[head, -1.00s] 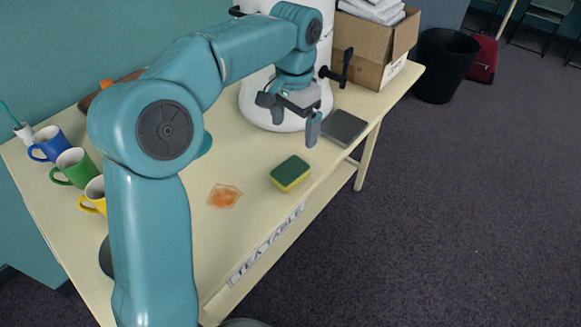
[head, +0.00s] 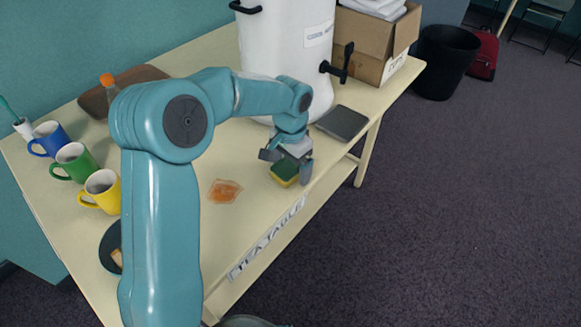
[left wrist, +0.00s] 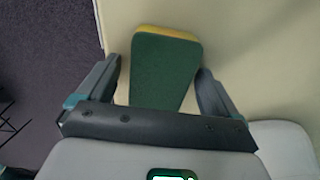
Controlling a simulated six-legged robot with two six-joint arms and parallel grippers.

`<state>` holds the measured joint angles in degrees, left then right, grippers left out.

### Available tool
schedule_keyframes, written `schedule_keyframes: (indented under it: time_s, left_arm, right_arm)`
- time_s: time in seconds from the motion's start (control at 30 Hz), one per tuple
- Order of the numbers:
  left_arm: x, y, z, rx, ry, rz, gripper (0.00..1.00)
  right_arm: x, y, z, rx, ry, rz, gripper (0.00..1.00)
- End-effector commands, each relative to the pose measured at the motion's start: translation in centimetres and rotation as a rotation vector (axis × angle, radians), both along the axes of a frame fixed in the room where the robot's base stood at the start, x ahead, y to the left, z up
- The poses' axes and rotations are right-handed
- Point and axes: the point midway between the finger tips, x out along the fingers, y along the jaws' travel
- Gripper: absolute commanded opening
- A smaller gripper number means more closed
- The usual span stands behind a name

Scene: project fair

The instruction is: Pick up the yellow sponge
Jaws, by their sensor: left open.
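The yellow sponge (head: 284,173) has a green top and lies on the table near its front edge. In the left wrist view the sponge (left wrist: 163,70) shows its green face with a yellow edge at the far end. My left gripper (head: 288,168) is open, with its fingers around the sponge. In the left wrist view the left gripper (left wrist: 160,88) has one finger on each side of the sponge, with small gaps. Its near end is hidden by the gripper. My right gripper does not show.
An orange spill (head: 225,191) lies left of the sponge on the table (head: 240,235). A white urn (head: 290,50) with a black tap (head: 340,66) and a dark grey flat pad (head: 343,123) stand behind. Blue (head: 50,139), green (head: 75,162) and yellow (head: 101,191) mugs line the left.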

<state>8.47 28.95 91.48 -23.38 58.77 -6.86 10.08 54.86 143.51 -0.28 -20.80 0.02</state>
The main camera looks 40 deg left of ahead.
Motion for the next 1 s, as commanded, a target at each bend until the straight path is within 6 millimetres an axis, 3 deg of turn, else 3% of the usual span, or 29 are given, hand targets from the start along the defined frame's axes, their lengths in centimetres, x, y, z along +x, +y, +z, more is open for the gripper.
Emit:
schedule_keyframes:
  time_s: [0.17,0.33,0.73,0.87,1.0]
  left_arm:
    - [0.0,0.0,0.0,0.0,-0.001,0.0,0.94]
    - [0.0,0.0,0.0,0.0,-0.001,0.0,0.4]
    - [0.1,0.0,0.6,0.0,-0.003,0.0,0.39]
    - [0.1,0.0,2.3,0.0,-0.005,0.001,0.39]
    - [0.2,0.0,5.6,0.0,-0.009,0.001,0.39]
  right_arm:
    - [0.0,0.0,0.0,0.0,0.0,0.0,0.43]
    - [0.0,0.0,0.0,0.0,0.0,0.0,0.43]
    - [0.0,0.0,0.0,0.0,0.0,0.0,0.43]
    - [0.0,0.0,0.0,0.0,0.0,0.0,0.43]
    - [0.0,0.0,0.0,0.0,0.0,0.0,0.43]
